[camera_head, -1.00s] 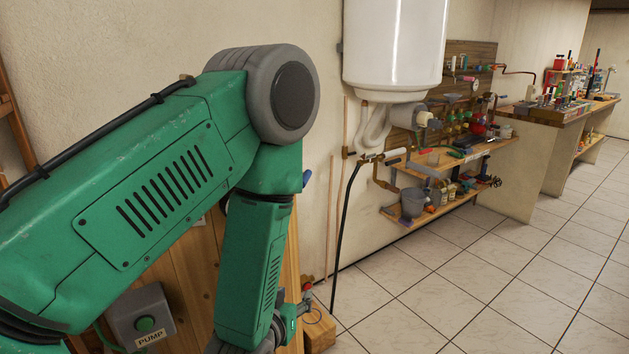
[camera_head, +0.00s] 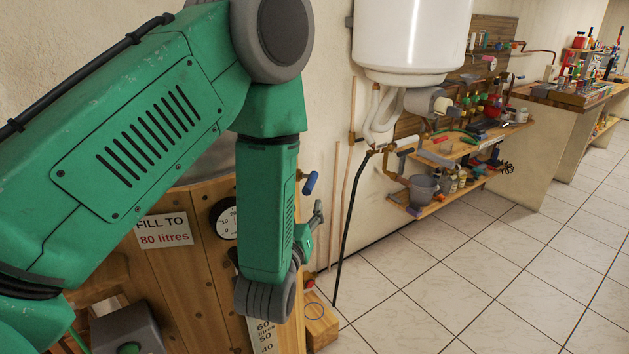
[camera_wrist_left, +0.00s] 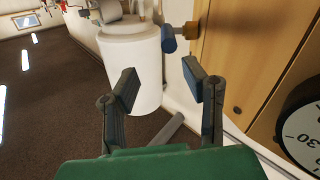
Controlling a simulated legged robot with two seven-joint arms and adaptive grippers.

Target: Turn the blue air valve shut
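The blue air valve (camera_head: 310,183) has a blue handle on a brass stem and sticks out from the side of a wooden tank. In the left wrist view its blue handle (camera_wrist_left: 168,39) is at the top, beyond the fingertips and apart from them. My left gripper (camera_head: 314,222) is just below the valve in the head view, partly hidden behind my own forearm. The left wrist view shows its two fingers (camera_wrist_left: 160,86) spread apart with nothing between them. My right gripper is in neither view.
The wooden tank (camera_head: 190,270) stands close behind my left arm, with a dial (camera_head: 225,220) and a "FILL TO 80 litres" sign (camera_head: 164,230). A white boiler (camera_head: 412,35) and a black hose (camera_head: 345,230) are to the right. The tiled floor (camera_head: 460,270) is clear.

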